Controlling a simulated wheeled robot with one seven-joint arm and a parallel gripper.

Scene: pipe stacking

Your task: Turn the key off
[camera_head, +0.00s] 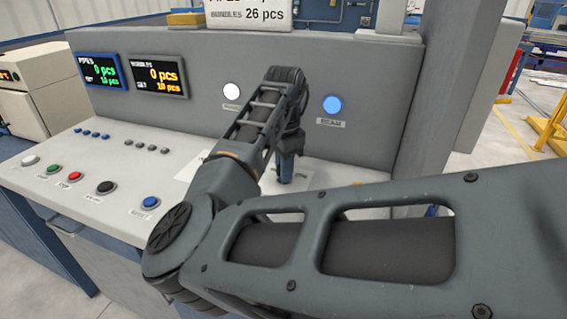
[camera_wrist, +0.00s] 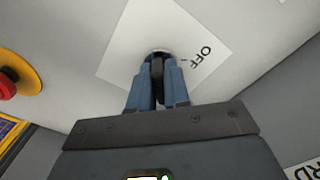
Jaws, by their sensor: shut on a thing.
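The key (camera_wrist: 158,66) is a dark piece in a round metal switch (camera_wrist: 159,52) at the middle of a white label plate (camera_wrist: 136,47) in the wrist view. The word OFF is printed on the plate to the right of the switch. My gripper (camera_wrist: 158,72) is shut on the key, with its two blue-grey fingers on either side of it. The fingers hide part of the key, and its exact angle is hard to tell. In the head view my gripper (camera_head: 287,168) points down at the panel, and my arm hides the key.
A red emergency button (camera_wrist: 8,85) on a yellow base is at the left in the wrist view. In the head view the grey console (camera_head: 75,185) carries several buttons and two displays reading 0 pcs. A lit blue lamp (camera_head: 333,105) and a white lamp (camera_head: 231,91) are on its upright face.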

